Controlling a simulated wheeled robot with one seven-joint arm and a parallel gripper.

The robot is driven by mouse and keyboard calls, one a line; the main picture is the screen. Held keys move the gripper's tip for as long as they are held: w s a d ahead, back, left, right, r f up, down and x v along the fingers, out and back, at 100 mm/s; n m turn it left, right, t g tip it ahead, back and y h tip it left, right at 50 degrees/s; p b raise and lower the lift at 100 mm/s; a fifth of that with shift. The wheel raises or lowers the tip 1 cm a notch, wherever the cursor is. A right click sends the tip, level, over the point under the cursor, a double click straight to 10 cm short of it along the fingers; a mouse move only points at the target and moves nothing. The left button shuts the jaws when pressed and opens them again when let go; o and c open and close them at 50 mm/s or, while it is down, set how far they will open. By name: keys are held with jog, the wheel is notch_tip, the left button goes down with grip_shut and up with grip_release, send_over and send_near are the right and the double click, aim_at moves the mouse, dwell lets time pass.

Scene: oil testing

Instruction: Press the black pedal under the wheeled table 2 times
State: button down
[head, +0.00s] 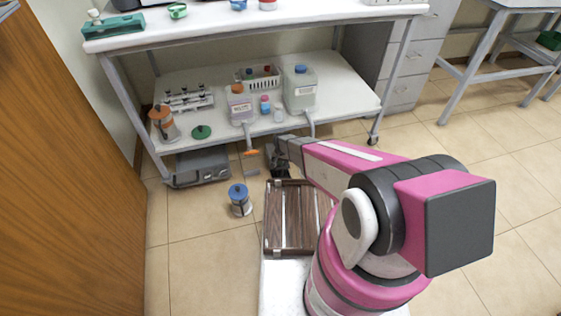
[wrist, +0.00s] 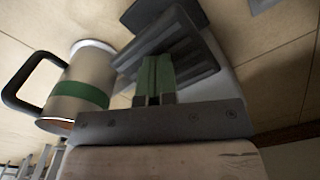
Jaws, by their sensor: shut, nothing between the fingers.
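In the wrist view, the black ridged pedal (wrist: 195,62) lies just beyond my fingertips. My gripper (wrist: 155,68) is shut and empty, its green fingers side by side in front of the pedal's face. The fingertips overlap the pedal in this view; I cannot tell whether they touch it. In the head view, my gripper (head: 279,165) reaches low near the front edge of the wheeled table (head: 345,98). Dark parts there blend together, so the pedal cannot be made out clearly from the gripper.
A metal mug with a green band (wrist: 80,85) is close left of my fingers in the wrist view. A blue-lidded canister (head: 240,201) stands on the floor in the head view. A grey box (head: 203,167) sits under the table's left side. Floor on the right is clear.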

jog(key=shift+r, duration=1.65)
jog(key=shift+f, duration=0.1)
jog(key=shift+f, duration=1.6)
jog(key=shift+r, duration=1.7)
jog(key=shift+r, duration=0.15)
notch_tip(320, 180, up, 7)
